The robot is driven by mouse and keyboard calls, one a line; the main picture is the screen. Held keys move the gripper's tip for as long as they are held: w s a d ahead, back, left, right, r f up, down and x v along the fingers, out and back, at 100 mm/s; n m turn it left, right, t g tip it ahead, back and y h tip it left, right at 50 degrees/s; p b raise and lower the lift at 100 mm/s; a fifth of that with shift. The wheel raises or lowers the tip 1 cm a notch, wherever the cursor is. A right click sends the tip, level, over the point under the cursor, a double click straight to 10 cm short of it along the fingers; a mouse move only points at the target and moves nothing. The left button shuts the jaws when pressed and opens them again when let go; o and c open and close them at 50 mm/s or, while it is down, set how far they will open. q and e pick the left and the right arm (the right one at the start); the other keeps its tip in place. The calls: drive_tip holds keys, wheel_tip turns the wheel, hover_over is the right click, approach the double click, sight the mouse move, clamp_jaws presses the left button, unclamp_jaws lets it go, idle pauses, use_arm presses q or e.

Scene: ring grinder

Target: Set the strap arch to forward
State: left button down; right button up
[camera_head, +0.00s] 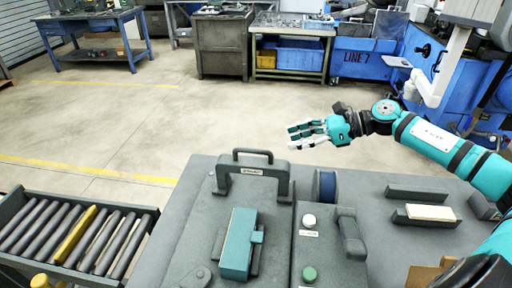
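The strap arch (251,172) is a dark grey, handle-shaped arch with a small label on its bar. It stands upright at the back of the grey machine top, spanning the bed that holds a teal block (238,245). Which setting the arch is in, I cannot tell. My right gripper (296,135) is teal and white, with its fingers extended and pointing left. It hangs beyond and to the right of the arch, apart from it, and looks open and empty. My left gripper is not in view.
Right of the bed are a white button (309,221), a green button (309,274), a grey lever handle (351,236) and a blue round spool (325,186). A roller tray (75,236) stands at left. Grey blocks sit on the right side.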

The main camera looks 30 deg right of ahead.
sight(251, 148)
drive_tip(key=p+x, duration=0.4)
drive_tip(key=x, duration=0.6)
drive_tip(key=shift+w+a, duration=0.2)
drive_tip(key=shift+w+a+f+p, duration=0.3)
drive_tip(key=shift+w+a+f, duration=0.1)
drive_tip(key=shift+a, duration=0.05)
drive_tip(key=shift+c, duration=0.3)
clamp_jaws()
